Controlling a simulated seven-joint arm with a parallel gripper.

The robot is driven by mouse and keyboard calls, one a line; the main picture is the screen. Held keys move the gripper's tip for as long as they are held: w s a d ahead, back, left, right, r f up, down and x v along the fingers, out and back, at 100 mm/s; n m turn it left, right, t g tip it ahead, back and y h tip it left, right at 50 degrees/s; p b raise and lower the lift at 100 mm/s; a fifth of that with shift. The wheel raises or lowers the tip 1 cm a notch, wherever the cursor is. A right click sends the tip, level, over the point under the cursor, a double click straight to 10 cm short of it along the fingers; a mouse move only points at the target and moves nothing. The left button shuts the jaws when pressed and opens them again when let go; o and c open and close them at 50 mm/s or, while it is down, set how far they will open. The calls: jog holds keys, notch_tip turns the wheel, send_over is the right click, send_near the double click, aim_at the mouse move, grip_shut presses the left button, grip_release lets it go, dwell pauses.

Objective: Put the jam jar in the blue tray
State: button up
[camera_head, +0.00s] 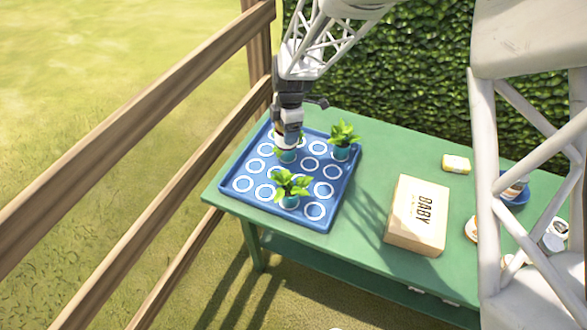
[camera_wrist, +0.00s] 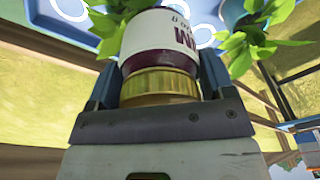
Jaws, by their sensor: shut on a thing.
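The jam jar (camera_wrist: 160,55) shows in the wrist view with a gold lid, a white label and dark contents. My gripper (camera_wrist: 152,85) is shut on it, with one finger on each side of the lid. In the head view my gripper (camera_head: 288,128) is over the back part of the blue tray (camera_head: 232,196), and the jar is mostly hidden there. The tray lies on the left end of the green table and has white rings on its floor. I cannot tell whether the jar touches the tray.
Potted plants stand in the tray: one at the front (camera_head: 290,188), one at the back right (camera_head: 342,140), and one partly hidden by my gripper. A cardboard box (camera_head: 418,214), a yellow item (camera_head: 456,164) and several small things are to the right. A wooden fence (camera_head: 130,125) runs along the left.

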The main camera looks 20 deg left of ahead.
jog(key=s+a+n, duration=0.3)
jog(key=s+a, duration=0.4)
jog(key=s, duration=0.1)
jog(key=shift+s+a+r+n, duration=0.15)
jog(key=shift+s+a+n, duration=0.15)
send_over(254, 177)
notch_tip(254, 177, down, 6)
dwell(0.5)
jog(key=shift+f, duration=2)
jog(key=shift+f, duration=0.15)
jog(key=o, duration=1.2)
